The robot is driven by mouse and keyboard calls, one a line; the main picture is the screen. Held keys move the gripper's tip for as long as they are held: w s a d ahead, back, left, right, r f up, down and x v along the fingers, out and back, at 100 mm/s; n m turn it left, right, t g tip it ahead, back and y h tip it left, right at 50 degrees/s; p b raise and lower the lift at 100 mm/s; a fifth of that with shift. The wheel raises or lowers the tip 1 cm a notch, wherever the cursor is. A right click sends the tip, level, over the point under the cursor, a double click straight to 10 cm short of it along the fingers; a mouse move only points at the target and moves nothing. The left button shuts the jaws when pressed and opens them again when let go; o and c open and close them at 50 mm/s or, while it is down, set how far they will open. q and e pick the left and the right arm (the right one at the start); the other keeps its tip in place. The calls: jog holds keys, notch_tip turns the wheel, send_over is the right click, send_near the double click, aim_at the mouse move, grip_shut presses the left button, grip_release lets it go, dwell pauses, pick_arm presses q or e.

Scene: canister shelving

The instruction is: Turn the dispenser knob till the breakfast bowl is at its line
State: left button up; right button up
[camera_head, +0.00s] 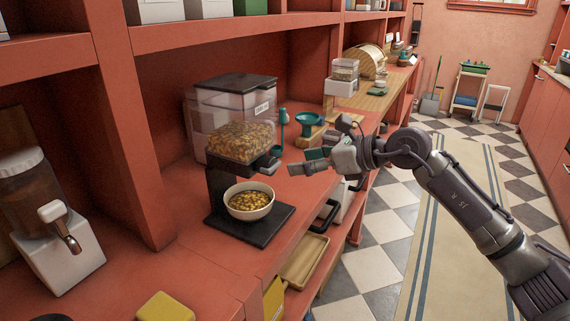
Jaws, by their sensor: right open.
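The cereal dispenser (240,100) has a clear hopper with brown and yellow cereal in its lower part, on a black stand. Its dark knob (264,164) sticks out at the right below the hopper. The white breakfast bowl (236,212) stands upright on the black base under the outlet and holds cereal. I cannot make out a fill line in it. My right gripper (308,160) is open and empty, to the right of the knob and apart from it, with its fingers pointing left. My left gripper is not in view.
The red shelf counter (175,281) bears a second dispenser (56,245) at left. A teal scoop (281,130) and teal funnel (308,124) stand behind my right gripper. A wooden tray (304,262) lies on a lower level. The aisle at right has a striped runner (385,300).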

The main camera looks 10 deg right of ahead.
jog(key=v, duration=0.2)
jog(key=shift+s+d+r, duration=0.1)
jog(key=shift+s+d, duration=0.05)
jog(key=shift+d, duration=0.05)
dwell(0.4)
